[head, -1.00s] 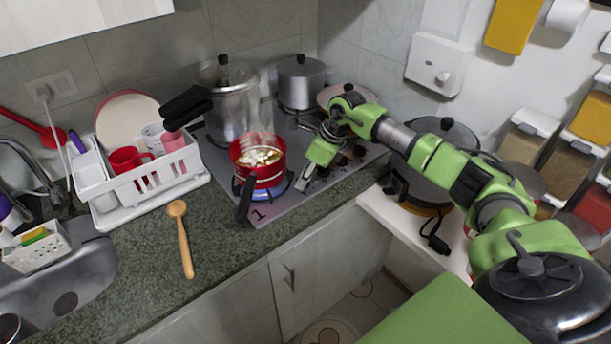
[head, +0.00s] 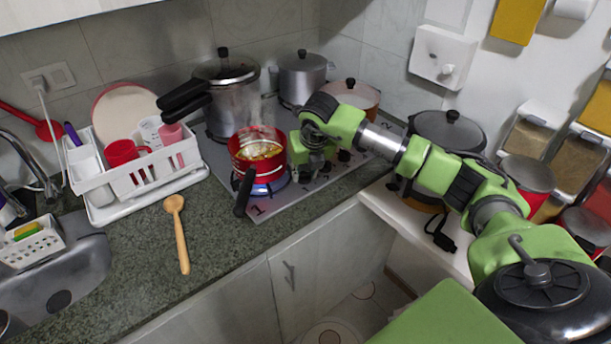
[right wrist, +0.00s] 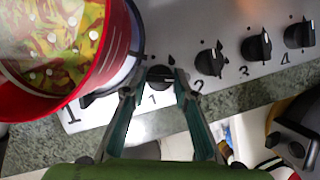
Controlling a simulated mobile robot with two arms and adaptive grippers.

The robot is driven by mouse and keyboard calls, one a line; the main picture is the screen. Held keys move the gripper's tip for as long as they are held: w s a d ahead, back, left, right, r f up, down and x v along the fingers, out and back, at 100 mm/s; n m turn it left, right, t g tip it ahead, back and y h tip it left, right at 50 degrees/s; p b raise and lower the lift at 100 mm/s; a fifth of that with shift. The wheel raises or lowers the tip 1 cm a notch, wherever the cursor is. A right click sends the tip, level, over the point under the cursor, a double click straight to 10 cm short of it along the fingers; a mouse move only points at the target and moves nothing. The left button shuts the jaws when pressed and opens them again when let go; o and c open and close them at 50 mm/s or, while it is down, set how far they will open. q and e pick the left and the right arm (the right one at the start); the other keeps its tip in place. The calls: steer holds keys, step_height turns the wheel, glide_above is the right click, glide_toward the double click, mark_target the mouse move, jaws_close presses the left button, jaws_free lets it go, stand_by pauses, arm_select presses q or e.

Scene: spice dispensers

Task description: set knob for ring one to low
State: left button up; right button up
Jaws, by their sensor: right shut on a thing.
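The knob for ring one (right wrist: 160,73) is small and dark, above the printed 1 on the stove panel. My right gripper (right wrist: 155,84) has its two fingers on either side of this knob and is shut on it. In the head view my right gripper (head: 308,175) is at the stove's front, just right of the red pot, with its fingers and the knob largely hidden. My left gripper is not in view.
More knobs, for ring two (right wrist: 209,62), ring three (right wrist: 256,46) and ring four (right wrist: 299,34), line the panel to the right. The red pot's black handle (head: 244,192) juts over the front edge. A steel pressure cooker (head: 230,105) stands behind. A wooden spoon (head: 179,235) lies on the counter.

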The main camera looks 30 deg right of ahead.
steer(key=shift+w+a+m+h+b, duration=0.1)
steer(key=shift+m+h+b, duration=0.5)
steer(key=shift+m, duration=0.9)
steer(key=shift+g, duration=0.3)
steer(key=o, duration=1.1)
steer(key=v, duration=1.2)
